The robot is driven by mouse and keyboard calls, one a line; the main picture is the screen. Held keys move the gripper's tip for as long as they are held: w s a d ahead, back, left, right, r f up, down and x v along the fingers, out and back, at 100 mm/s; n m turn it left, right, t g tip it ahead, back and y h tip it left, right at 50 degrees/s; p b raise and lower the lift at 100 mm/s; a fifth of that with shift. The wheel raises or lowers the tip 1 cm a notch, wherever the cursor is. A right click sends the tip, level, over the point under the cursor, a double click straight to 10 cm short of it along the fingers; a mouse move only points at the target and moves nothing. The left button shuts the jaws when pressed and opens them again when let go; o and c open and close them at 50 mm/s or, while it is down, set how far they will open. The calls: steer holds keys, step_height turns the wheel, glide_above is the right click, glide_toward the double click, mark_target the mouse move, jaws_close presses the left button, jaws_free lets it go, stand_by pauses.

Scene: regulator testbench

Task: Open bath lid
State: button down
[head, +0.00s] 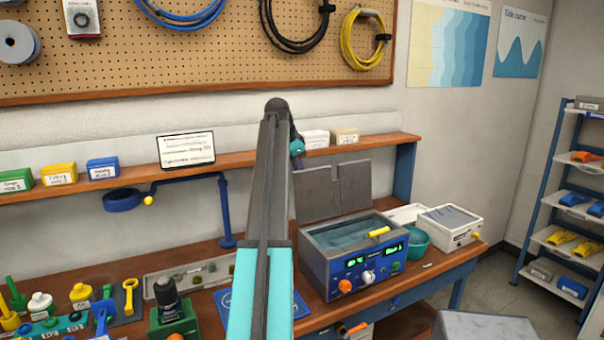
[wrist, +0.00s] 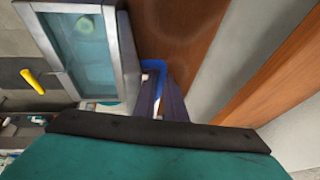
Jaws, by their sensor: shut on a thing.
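The bath (head: 350,282) is a blue box with a grey rim, water inside, and knobs and green displays on its front. Its grey lid (head: 345,190) stands upright behind the open top, with a slot in its upper edge. My gripper (head: 297,147) is beside the lid's upper left, mostly hidden behind my arm. In the wrist view its teal and dark body fills the bottom, and the open bath's water (wrist: 80,40) shows at upper left.
A teal bowl (head: 415,239) and a white box (head: 452,226) stand right of the bath. A shelf (head: 375,145) with small boxes runs behind. A blue pipe stand (head: 226,210) is to the left. Tools and bottles crowd the bench's left.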

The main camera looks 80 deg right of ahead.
steer(key=shift+w+d+f, duration=0.35)
steer(key=shift+w+d, duration=0.05)
steer(key=shift+w, duration=0.1)
steer(key=shift+w+d+f, duration=0.3)
steer(key=shift+w+d, duration=0.05)
steer(key=shift+w, duration=0.15)
steer(key=c, duration=1.8)
jaws_free()
steer(key=shift+w+a, duration=0.1)
steer(key=v, duration=0.5)
steer(key=s+b+v, duration=0.1)
steer(key=v, duration=0.4)
steer(key=b+v, duration=0.1)
steer(key=v, duration=0.4)
steer(key=shift+s+a+r, duration=0.25)
steer(key=shift+s+r, duration=0.05)
steer(key=shift+s, duration=0.05)
